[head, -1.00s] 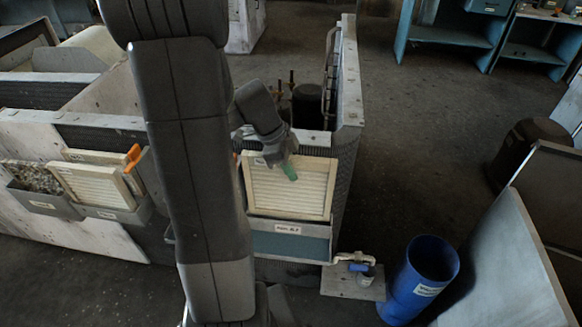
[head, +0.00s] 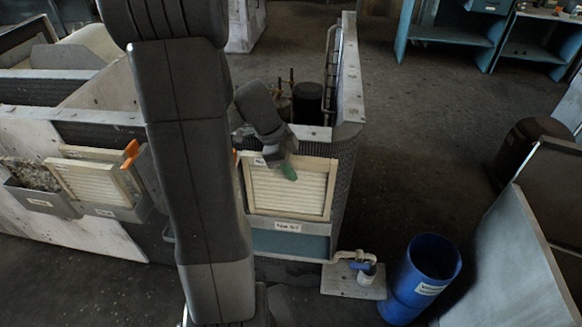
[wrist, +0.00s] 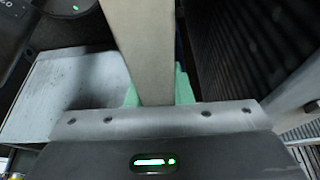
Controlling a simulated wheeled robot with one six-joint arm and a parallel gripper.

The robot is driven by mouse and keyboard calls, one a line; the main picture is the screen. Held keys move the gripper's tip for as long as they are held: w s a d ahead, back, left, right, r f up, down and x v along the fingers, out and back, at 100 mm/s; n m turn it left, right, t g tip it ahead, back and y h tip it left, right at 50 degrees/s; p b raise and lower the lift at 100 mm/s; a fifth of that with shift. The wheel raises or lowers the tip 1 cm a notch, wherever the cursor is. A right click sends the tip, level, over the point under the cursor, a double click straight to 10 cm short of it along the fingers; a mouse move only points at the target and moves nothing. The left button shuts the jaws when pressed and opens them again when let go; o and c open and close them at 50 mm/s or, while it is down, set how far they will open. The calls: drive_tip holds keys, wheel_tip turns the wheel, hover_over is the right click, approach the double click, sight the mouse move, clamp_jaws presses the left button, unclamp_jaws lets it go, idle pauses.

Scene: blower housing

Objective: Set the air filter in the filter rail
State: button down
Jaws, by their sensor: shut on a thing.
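The air filter (head: 307,187), a pale pleated panel in a cream frame, stands close against the near end of the blower housing (head: 348,85). My gripper (head: 288,171), with green fingertips, is shut on the filter's upper part. In the wrist view the filter's beige frame edge (wrist: 139,48) runs between the green pads of my gripper (wrist: 158,90). A pale strip with a label (head: 288,228) lies right below the filter; its text is unreadable. I cannot tell whether this strip is the filter rail, or whether the filter's lower edge rests in it.
Other cream filters (head: 92,183) stand in a grey holder at the left, with an orange clip (head: 130,153). A pipe fitting (head: 358,262) and a blue bin (head: 424,275) are at the lower right. A leaning panel (head: 500,262) stands at the right.

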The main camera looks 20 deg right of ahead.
drive_tip(key=shift+f+b, duration=1.2)
drive_tip(key=shift+f, duration=0.2)
drive_tip(key=shift+f+b, duration=0.5)
drive_tip(key=shift+b, duration=0.35)
drive_tip(key=shift+f+b, duration=0.3)
drive_tip(key=shift+b, duration=0.05)
drive_tip(key=shift+f+b, duration=0.35)
drive_tip(key=shift+b, duration=0.1)
drive_tip(key=shift+f+b, duration=0.25)
drive_tip(key=shift+b, duration=0.3)
drive_tip(key=c, duration=0.7)
unclamp_jaws()
